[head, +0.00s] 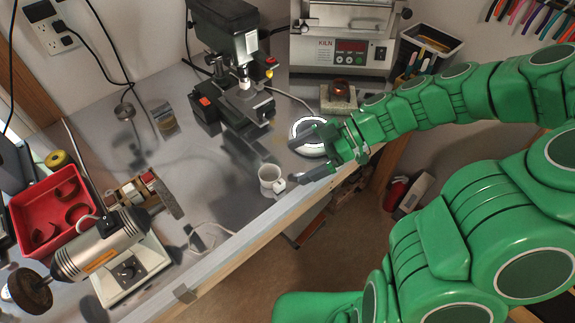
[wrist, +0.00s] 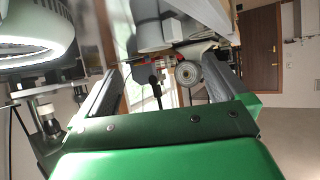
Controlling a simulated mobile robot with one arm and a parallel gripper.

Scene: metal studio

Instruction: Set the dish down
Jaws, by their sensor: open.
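My gripper (head: 291,162) reaches in from the right over the front edge of the bench. Its two dark fingers are spread, with nothing held between them; they also show apart in the wrist view (wrist: 152,65). A round thing with a bright white rim (head: 309,128) stands on the bench just behind the upper finger, partly hidden by it. A large white-rimmed round thing (wrist: 40,50) fills the wrist view's upper left. I cannot tell whether it is the dish. A white mug (head: 268,183) stands upright near the lower fingertip, close to the bench edge.
A drill press (head: 238,85) and a kiln (head: 343,45) stand at the back of the metal bench (head: 215,170). A small block with an amber top (head: 339,98) sits before the kiln. A polishing motor (head: 105,245) and a red tray (head: 50,210) occupy the left.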

